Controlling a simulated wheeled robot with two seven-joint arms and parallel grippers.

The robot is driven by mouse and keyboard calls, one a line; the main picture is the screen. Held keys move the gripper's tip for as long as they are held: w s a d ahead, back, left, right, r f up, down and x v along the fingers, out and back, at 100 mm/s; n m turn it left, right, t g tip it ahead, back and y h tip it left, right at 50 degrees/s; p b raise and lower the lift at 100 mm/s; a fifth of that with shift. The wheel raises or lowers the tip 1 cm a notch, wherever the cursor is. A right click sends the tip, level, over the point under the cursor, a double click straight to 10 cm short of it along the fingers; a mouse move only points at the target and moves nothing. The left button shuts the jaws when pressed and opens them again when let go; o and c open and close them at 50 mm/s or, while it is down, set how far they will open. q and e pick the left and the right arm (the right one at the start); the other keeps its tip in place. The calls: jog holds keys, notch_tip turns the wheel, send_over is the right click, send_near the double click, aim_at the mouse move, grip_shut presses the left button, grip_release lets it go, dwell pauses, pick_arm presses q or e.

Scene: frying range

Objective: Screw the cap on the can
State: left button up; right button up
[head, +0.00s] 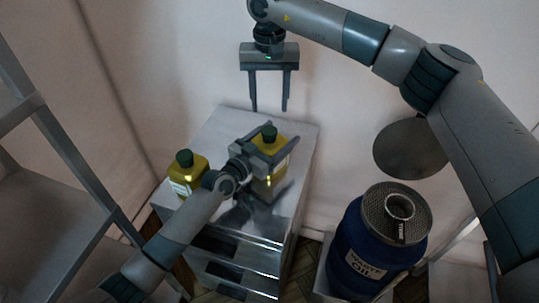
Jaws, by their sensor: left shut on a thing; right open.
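A yellow can (272,146) stands upright on the metal cabinet top, with a dark green cap (269,132) on its top; I cannot tell how tightly the cap sits. My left gripper (280,149) is shut on this can, its fingers around the upper body, hiding part of its side. My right gripper (270,108) is open and empty, pointing down above the cap, with a gap between. A second yellow can (187,175) with a green cap (184,157) stands to the left, partly hidden by my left arm.
The metal cabinet (225,122) has drawers in front and bare top behind the cans. A blue oil drum (362,248) with a mesh strainer (395,212) on top stands at right. A round dark disc (410,148) is near the wall. A metal rack (50,175) stands at left.

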aim_at(269, 130)
jog(key=shift+n, duration=0.4)
jog(key=shift+f, duration=0.1)
jog(key=shift+f, duration=3.95)
jog(key=shift+c, duration=0.3)
jog(key=c, duration=1)
